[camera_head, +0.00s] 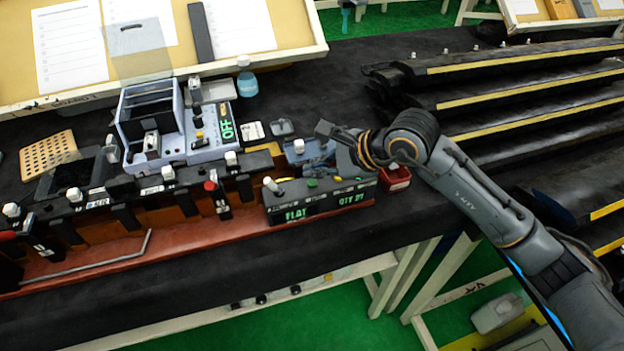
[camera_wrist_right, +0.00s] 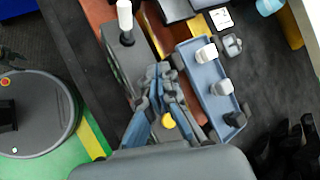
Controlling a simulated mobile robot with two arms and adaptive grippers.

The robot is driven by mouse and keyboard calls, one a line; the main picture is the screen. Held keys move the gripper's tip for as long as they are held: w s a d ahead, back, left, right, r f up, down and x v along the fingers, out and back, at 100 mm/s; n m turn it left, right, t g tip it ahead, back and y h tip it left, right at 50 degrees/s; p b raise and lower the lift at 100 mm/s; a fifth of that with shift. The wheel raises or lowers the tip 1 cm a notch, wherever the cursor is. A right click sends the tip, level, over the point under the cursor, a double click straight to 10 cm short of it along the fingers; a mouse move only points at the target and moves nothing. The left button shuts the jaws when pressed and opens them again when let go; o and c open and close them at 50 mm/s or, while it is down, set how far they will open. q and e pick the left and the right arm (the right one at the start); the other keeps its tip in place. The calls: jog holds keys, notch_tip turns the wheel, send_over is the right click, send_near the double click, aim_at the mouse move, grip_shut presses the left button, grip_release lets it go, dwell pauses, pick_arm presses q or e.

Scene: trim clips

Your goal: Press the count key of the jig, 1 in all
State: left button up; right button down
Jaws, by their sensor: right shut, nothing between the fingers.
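The jig shows in the head view as a long red base with several dark clamps. At its right end stands a dark box (camera_head: 320,205) with green lettering, FLAT at left and a QTY count, blurred, at right. A green button (camera_head: 312,183) and a white-topped lever (camera_head: 270,184) are on the box; I cannot tell which part is the count key. My right gripper (camera_wrist_right: 163,72) is shut and empty, pointing down over the box's right end; contact cannot be told. A yellow round spot (camera_wrist_right: 168,120) shows between its fingers. My left gripper is not in view.
A blue block (camera_wrist_right: 208,82) with white knobs stands close beside the right gripper. A pale blue unit (camera_head: 205,130) reading OFF is behind the jig. A small red bin (camera_head: 396,180) sits under my right wrist. Long dark trim pieces (camera_head: 530,95) lie at the right.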

aim_at(316, 183)
jog(key=shift+r+p, duration=0.9)
jog(key=shift+r, duration=1.55)
